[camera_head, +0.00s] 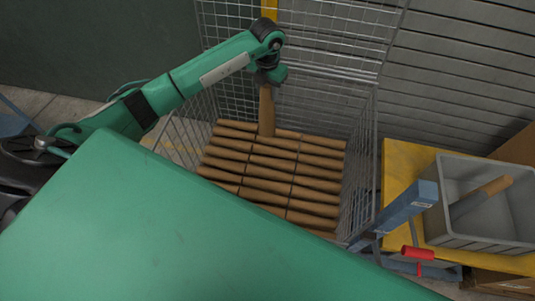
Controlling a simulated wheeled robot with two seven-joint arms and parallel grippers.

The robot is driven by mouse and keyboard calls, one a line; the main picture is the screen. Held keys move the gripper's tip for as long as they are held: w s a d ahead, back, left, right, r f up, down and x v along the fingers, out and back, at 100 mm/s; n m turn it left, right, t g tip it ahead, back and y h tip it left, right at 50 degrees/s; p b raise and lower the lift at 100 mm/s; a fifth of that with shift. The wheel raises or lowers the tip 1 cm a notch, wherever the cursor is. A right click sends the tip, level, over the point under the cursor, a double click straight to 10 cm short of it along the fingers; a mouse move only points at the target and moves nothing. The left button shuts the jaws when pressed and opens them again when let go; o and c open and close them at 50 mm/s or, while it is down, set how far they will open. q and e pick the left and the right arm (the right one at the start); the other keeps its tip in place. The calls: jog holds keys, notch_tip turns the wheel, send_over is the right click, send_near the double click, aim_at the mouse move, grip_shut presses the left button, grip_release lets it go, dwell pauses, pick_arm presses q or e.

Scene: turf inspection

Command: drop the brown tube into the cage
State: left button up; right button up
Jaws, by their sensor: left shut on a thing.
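My left gripper (270,77) is shut on a brown tube (267,112) and holds it upright, hanging down inside the wire cage (362,165). The lower end of the tube is close above or touching the tubes beneath; I cannot tell which. Several brown tubes (270,172) lie in rows on the cage floor. The cage is open at the top, with a tall mesh back wall. My right gripper is not in view.
A grey bin (470,240) on a yellow surface (400,160) at the right holds another brown tube (496,185), partly seen. A slatted grey wall (460,75) is behind.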

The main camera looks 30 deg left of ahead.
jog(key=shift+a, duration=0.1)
pick_arm(q)
jog(key=o, duration=1)
jog(key=shift+o, duration=1.3)
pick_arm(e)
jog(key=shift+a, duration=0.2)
pick_arm(q)
notch_tip(320, 180, up, 14)
jog(key=b, duration=0.3)
jog(key=shift+b, duration=0.35)
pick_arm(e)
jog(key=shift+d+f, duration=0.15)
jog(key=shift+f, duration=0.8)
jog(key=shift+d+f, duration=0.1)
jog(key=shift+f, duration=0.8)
pick_arm(q)
jog(key=shift+f, duration=0.1)
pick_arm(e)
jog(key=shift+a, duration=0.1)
